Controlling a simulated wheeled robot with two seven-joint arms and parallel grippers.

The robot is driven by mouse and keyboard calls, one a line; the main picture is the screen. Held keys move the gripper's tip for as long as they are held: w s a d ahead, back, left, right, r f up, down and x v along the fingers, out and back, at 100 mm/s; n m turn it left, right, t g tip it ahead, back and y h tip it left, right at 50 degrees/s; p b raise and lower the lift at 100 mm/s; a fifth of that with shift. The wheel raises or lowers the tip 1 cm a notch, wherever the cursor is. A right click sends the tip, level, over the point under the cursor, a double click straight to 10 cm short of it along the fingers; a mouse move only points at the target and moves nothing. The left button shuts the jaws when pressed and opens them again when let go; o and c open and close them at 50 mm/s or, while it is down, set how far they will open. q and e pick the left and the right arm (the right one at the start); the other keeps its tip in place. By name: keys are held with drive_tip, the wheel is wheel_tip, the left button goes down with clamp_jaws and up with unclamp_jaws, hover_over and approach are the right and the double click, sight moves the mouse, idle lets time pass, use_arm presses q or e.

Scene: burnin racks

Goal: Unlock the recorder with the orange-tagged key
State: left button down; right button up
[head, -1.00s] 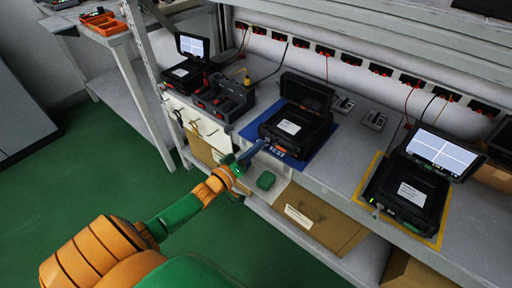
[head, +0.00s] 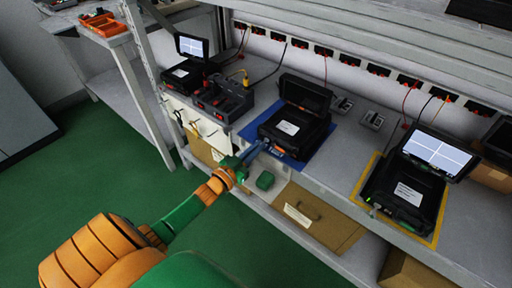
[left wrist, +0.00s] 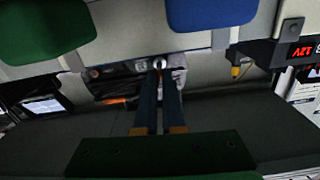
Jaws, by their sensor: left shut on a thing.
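A black recorder (head: 288,128) with its lid raised and a white label sits on a blue mat (head: 318,152) on the bench. My left gripper (head: 262,146) is at the recorder's front-left edge. In the left wrist view the two blue fingers (left wrist: 159,70) are close together at a small round metal thing (left wrist: 160,62) against the recorder's front. This looks like the key or lock area; the key's shape and orange tag are hidden or too small to tell. Whether the key is inserted or turned cannot be told. My right gripper is not in view.
Another recorder (head: 405,195) with a lit screen stands on a yellow mat at right, and one (head: 183,75) at back left. A dark charger-like unit (head: 222,100) stands left of the blue mat. Below are a green item (head: 265,180) and a cardboard box (head: 318,220).

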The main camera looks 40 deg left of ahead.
use_arm(q)
drive_tip(key=m, duration=0.4)
drive_tip(key=shift+d+f, duration=0.1)
drive_tip(key=shift+f, duration=0.05)
drive_tip(key=shift+m, duration=2.2)
drive_tip(key=c, duration=1.3)
unclamp_jaws()
drive_tip(key=shift+s, duration=0.1)
drive_tip(key=s, duration=0.4)
drive_tip(key=s+p, duration=0.1)
drive_tip(key=s, duration=0.2)
drive_tip(key=shift+a, duration=0.25)
